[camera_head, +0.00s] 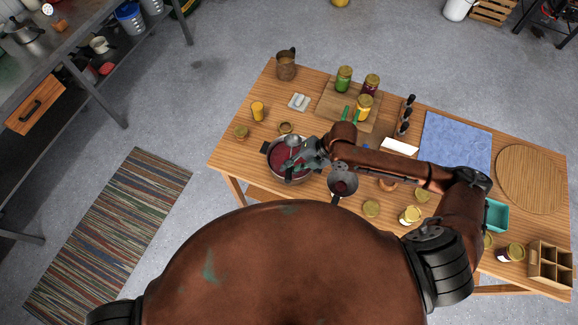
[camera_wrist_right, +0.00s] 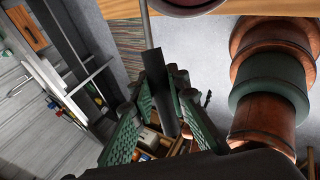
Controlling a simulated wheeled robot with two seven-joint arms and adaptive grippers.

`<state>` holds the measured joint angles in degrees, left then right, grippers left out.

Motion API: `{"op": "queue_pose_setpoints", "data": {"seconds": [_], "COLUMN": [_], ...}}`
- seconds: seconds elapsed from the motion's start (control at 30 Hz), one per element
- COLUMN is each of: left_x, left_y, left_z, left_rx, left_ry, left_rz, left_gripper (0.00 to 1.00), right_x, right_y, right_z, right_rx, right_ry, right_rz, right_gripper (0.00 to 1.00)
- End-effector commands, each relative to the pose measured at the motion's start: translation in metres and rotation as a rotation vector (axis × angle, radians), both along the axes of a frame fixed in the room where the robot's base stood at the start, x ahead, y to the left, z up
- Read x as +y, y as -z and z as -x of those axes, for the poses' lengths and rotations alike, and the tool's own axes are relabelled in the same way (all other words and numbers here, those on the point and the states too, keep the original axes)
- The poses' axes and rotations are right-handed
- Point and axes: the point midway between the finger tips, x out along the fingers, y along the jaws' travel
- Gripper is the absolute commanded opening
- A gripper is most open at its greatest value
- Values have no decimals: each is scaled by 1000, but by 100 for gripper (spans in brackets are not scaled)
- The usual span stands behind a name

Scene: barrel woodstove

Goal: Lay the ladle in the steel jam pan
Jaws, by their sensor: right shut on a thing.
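The steel jam pan (camera_head: 268,148) stands on the wooden table, left of its middle, with dark red jam in it. It also shows in part at the top edge of the right wrist view (camera_wrist_right: 187,9). My right gripper (camera_head: 312,155) is over the pan's right side, shut on the ladle's dark handle (camera_wrist_right: 155,68). The ladle's steel bowl (camera_head: 292,141) appears over the pan's back part in the head view. I cannot tell whether it touches the jam or the pan. My left gripper is in neither view.
A small dark-handled pan or funnel (camera_head: 342,183) stands just right of the jam pan. Jars stand on a board (camera_head: 333,101) behind and along the front. A blue cloth (camera_head: 455,143), round mat (camera_head: 528,180) and wooden crate (camera_head: 550,264) lie right.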

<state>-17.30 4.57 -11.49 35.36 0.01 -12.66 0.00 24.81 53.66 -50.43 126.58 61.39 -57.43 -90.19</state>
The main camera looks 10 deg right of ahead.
Motion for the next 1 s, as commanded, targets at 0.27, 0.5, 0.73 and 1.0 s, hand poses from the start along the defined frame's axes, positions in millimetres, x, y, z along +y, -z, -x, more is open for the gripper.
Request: {"op": "queue_pose_setpoints", "data": {"seconds": [0.27, 0.5, 0.73, 1.0], "left_x": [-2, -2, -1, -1], "left_y": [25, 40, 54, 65], "left_z": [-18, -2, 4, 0], "left_rx": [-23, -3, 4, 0], "left_ry": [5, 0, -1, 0], "left_rz": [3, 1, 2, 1], "left_gripper": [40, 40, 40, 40], "right_x": [1, 1, 1, 2], "right_y": [30, 51, 74, 93], "right_z": [0, -1, 0, -1], "right_rx": [0, -1, 0, -1], "right_ry": [-2, -2, -2, -3], "right_rz": [0, -1, 0, 0], "right_gripper": [0, 0, 0, 0]}}
